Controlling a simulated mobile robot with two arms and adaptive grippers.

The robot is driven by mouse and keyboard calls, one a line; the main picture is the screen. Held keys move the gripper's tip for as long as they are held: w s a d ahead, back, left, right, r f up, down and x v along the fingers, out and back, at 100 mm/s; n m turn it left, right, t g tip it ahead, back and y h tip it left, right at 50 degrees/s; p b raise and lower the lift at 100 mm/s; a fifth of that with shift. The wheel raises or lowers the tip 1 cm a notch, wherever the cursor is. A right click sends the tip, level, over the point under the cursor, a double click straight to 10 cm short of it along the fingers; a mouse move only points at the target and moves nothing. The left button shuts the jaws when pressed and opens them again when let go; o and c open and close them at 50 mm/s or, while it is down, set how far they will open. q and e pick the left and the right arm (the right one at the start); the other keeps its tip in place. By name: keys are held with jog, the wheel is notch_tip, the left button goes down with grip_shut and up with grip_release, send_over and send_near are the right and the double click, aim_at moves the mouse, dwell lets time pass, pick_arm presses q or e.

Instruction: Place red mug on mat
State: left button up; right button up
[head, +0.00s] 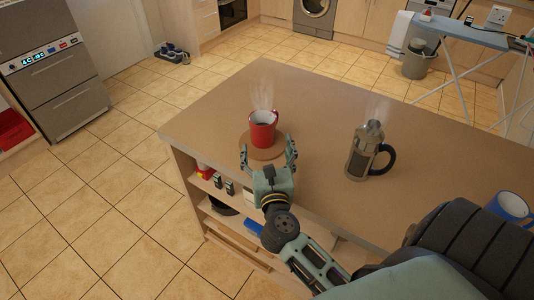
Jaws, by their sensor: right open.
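The red mug (262,131) stands upright on the round brown mat (258,154) near the far left part of the island counter. Steam rises from the mug, and its handle points right. My right gripper (268,158) is open, its two fingers spread on the near side of the mug. The fingers appear apart from the mug, though the exact gap is hard to tell. My left gripper does not show.
A steaming French press (362,153) stands on the counter (310,110) to the right. A blue mug (511,207) is at the right edge. Shelves with items sit under the counter's left front edge. The counter behind the red mug is clear.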

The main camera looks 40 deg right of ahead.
jog(key=shift+s+a, duration=0.2)
jog(key=shift+s, duration=0.25)
